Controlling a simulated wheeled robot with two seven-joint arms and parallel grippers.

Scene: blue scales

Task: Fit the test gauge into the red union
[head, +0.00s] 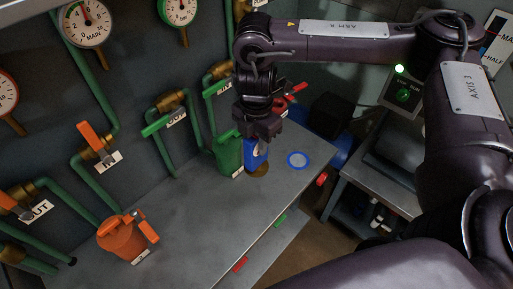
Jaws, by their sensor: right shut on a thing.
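My right gripper (257,134) hangs down over the back right part of the bench. It is shut on a blue thing (256,156) with a white mark and a brass-coloured lower end, probably the test gauge. The blue thing is upright and its lower end is at or just above the bench top; I cannot tell whether they touch. I cannot pick out the red union for sure; a red handle (294,91) shows behind the gripper, partly hidden by it. My left gripper is not in view.
A green container (229,156) stands close left of the blue thing. An orange container (121,240) stands at the front left. A blue-ringed disc (298,160) lies on the grey bench (200,215) to the right. Pipes, valves and gauges line the wall. The middle of the bench is clear.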

